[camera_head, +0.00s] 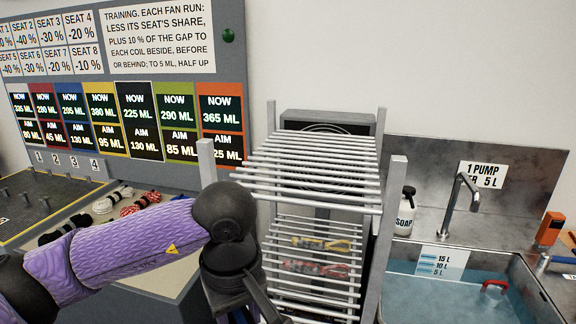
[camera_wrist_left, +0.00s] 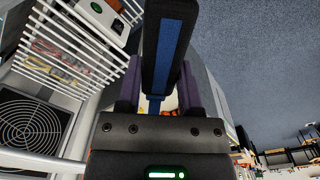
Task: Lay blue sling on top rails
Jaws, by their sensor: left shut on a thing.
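The rack's top rails (camera_head: 315,165) are light metal bars between upright posts, and they are bare in the head view. My left arm comes in from the left and its dark wrist is in front of the rack, low and to its left. My left gripper (camera_wrist_left: 160,92) is shut on a long black piece with a blue strip, the blue sling (camera_wrist_left: 177,42), which extends up out of the wrist view. Most of the sling and the fingertips are hidden or cut off in the head view. My right gripper is not in view.
A lower rack level (camera_head: 310,265) holds a yellow and a red bundle. A sink (camera_head: 450,295) with water and a soap bottle (camera_head: 406,212) stand right of the rack. Several coiled slings (camera_head: 120,205) lie on the left counter. A board hangs behind.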

